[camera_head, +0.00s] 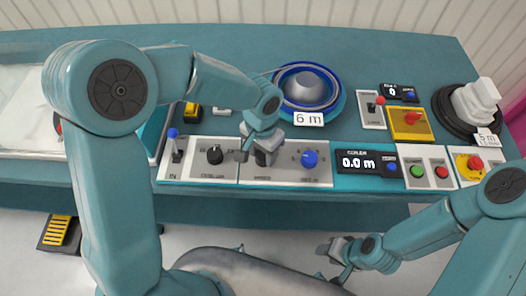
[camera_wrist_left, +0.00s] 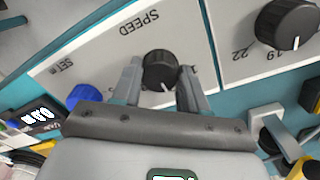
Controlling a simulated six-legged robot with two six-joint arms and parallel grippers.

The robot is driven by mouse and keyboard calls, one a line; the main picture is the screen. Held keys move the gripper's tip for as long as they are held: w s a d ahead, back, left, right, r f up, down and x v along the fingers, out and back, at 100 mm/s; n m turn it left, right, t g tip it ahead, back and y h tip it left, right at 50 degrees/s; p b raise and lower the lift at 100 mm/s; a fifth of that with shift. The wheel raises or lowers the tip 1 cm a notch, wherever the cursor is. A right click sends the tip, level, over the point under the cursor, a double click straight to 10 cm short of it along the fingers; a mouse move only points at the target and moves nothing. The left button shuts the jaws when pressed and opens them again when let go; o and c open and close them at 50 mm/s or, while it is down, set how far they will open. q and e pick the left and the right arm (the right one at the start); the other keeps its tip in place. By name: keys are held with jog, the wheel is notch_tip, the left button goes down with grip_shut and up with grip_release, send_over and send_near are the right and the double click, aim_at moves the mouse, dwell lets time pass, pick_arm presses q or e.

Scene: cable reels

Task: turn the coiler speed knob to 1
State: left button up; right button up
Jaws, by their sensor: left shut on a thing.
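The black coiler speed knob (camera_wrist_left: 160,70) sits on a pale panel marked SPEED, between my left gripper's two fingers in the left wrist view.
A blue SET knob (camera_head: 309,159) is right of the speed knob. Another black knob (camera_head: 215,155) and a blue-tipped lever (camera_head: 175,145) are to its left. The coiler display (camera_head: 362,162) reads 0.0 m. A blue reel (camera_head: 308,88) stands behind.

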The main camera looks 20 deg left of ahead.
pick_arm(q)
jog(key=shift+f+n+b, duration=0.15)
jog(key=shift+n+b, duration=0.8)
jog(key=shift+n, duration=0.15)
jog(key=n+b, duration=0.2)
jog(key=n, duration=0.1)
jog(key=shift+n, duration=0.3)
jog(key=n+b, duration=0.2)
jog(key=n, duration=0.1)
jog(key=shift+n+b, duration=0.35)
jog(key=shift+n, duration=0.05)
jog(key=shift+r+n+t+b, duration=0.2)
jog(key=shift+n+t+b, duration=0.15)
jog(key=shift+n, duration=0.55)
jog(key=o, duration=1.1)
jog(key=shift+c, duration=0.2)
jog(key=shift+r, duration=0.1)
